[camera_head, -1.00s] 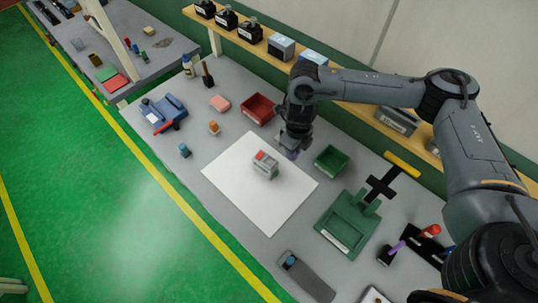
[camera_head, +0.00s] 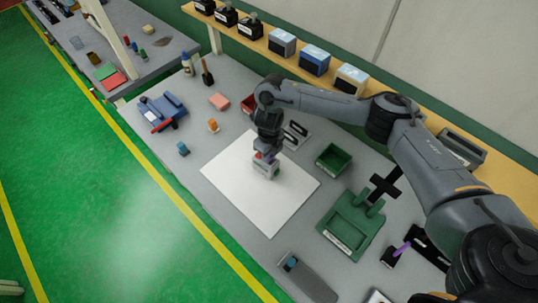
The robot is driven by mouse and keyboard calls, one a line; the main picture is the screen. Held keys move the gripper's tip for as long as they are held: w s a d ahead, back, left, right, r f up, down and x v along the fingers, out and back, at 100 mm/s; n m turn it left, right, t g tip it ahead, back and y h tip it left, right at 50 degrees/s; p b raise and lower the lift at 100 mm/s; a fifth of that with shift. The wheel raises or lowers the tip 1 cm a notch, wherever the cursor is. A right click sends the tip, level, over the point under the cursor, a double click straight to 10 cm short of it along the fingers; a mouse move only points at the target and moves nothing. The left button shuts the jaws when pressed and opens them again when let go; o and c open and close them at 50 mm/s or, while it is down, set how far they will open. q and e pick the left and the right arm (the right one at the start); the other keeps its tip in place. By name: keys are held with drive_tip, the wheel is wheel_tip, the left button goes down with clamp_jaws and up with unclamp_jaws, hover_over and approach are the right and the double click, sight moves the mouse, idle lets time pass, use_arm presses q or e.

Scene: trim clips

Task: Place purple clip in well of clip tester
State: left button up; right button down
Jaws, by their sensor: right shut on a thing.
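The clip tester (camera_head: 267,173), a small grey block with a greenish side, stands on a white sheet (camera_head: 262,212) in the middle of the bench. My right gripper (camera_head: 265,153) is right over the tester and hides much of its top. It is shut on the purple clip (camera_head: 259,156), of which only a small purple bit shows at the fingertips. I cannot tell whether the clip touches the tester or is in its well. My left gripper is out of view.
A green bin (camera_head: 334,159) and a green fixture (camera_head: 349,223) stand to the right. A red bin (camera_head: 247,104) is partly hidden behind my right arm. A blue device (camera_head: 162,111) and small blocks lie to the left. The sheet's front part is clear.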

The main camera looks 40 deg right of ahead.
drive_tip(key=shift+f, duration=0.3)
drive_tip(key=c, duration=1)
unclamp_jaws()
